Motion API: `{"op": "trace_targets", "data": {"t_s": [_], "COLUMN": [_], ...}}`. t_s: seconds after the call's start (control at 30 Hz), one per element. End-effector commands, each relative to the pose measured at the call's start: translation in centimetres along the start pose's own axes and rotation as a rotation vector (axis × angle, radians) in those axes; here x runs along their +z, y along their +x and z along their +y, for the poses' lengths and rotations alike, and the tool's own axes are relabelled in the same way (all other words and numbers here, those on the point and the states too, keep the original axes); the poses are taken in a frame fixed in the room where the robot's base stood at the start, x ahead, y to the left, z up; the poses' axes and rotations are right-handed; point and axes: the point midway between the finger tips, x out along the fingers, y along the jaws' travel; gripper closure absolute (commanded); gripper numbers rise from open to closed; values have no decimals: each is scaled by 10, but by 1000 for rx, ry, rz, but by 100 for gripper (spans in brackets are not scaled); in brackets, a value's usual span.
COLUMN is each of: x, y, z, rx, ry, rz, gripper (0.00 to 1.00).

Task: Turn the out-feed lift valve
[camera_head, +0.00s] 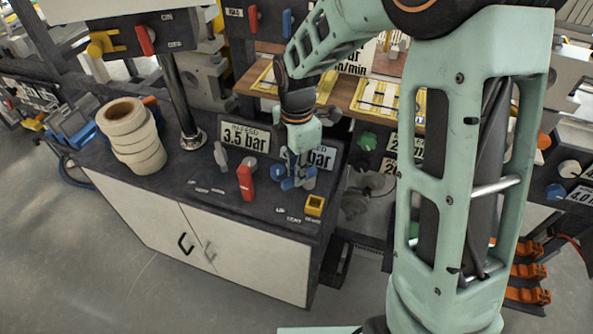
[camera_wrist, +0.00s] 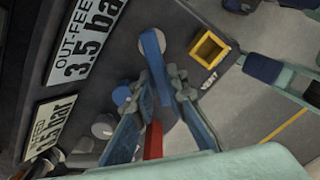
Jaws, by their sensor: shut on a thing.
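A blue lever (camera_wrist: 152,52) on a grey round base stands on the dark cabinet top beside the OUT-FEED gauge sign (camera_wrist: 85,35) in the wrist view. My gripper (camera_wrist: 164,82) is shut on this blue lever, with the fingers on its two sides. In the head view my gripper (camera_head: 296,180) points down at the right part of the cabinet top, and its fingers hide part of the lever. The small labels there are too blurred to read, so I cannot confirm its name.
A red lever (camera_head: 245,181) stands left of my gripper, with a grey knob (camera_head: 220,155) farther left. A blue knob (camera_head: 277,172) is close beside the fingers. A yellow square box (camera_head: 315,205) is at the cabinet's right edge. Tape rolls (camera_head: 132,135) are stacked at left.

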Motion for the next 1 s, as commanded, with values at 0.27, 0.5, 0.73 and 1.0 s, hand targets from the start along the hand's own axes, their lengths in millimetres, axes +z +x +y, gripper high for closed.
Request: {"op": "trace_targets", "data": {"t_s": [0.27, 0.5, 0.73, 1.0], "x": [0, 2, 4, 7], "y": [-2, -4, -4, -3], "z": [-5, -12, -18, -22], "rx": [-2, -1, -1, 0], "ry": [-123, -313, -487, -627], "rz": [1, 3, 3, 1], "gripper": [100, 100, 100, 100]}}
